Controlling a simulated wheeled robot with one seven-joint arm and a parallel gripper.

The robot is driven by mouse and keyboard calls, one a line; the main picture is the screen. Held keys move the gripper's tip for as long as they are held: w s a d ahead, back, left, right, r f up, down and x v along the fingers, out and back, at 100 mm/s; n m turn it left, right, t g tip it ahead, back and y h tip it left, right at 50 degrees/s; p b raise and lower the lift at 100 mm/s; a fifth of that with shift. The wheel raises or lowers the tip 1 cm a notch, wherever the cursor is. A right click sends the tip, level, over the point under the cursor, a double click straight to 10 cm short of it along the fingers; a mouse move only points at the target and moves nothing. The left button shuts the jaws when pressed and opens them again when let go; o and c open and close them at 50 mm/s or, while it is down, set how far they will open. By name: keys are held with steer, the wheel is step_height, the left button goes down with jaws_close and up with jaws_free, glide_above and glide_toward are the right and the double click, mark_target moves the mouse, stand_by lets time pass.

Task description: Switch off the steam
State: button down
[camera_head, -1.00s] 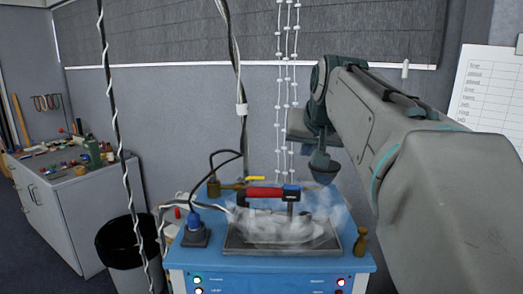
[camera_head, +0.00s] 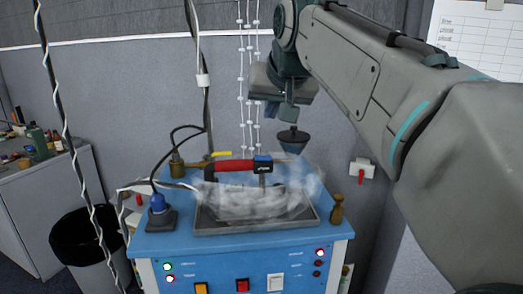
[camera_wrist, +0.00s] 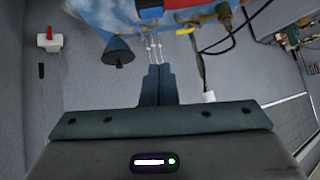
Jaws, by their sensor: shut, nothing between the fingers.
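A blue steam station (camera_head: 165,245) stands ahead with an iron with a red handle (camera_head: 234,166) on its grey tray (camera_head: 255,226). White steam (camera_head: 255,205) hangs around the iron. A yellow-handled lever (camera_head: 220,154) sits on a brass fitting at the back; the yellow handle also shows in the wrist view (camera_wrist: 185,31). The front panel carries an orange switch (camera_head: 201,288), a red switch (camera_head: 242,285) and a white switch (camera_head: 275,282). My gripper (camera_head: 289,112) is shut and empty, above and behind the station's right side, apart from it. Its closed fingers show in the wrist view (camera_wrist: 160,70).
A dark cone (camera_head: 293,138) is close below my gripper. A white wall box with a red switch (camera_head: 362,170) is to the right. Cables (camera_head: 206,100) and beaded cords (camera_head: 249,80) hang behind. A black bin (camera_head: 82,240) and a grey cabinet (camera_head: 45,195) stand left.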

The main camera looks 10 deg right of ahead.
stand_by(0.3)
glide_above(261, 162)
step_height(261, 162, down, 9)
steer(key=shift+d+f, duration=0.1)
steer(key=shift+f, duration=0.9)
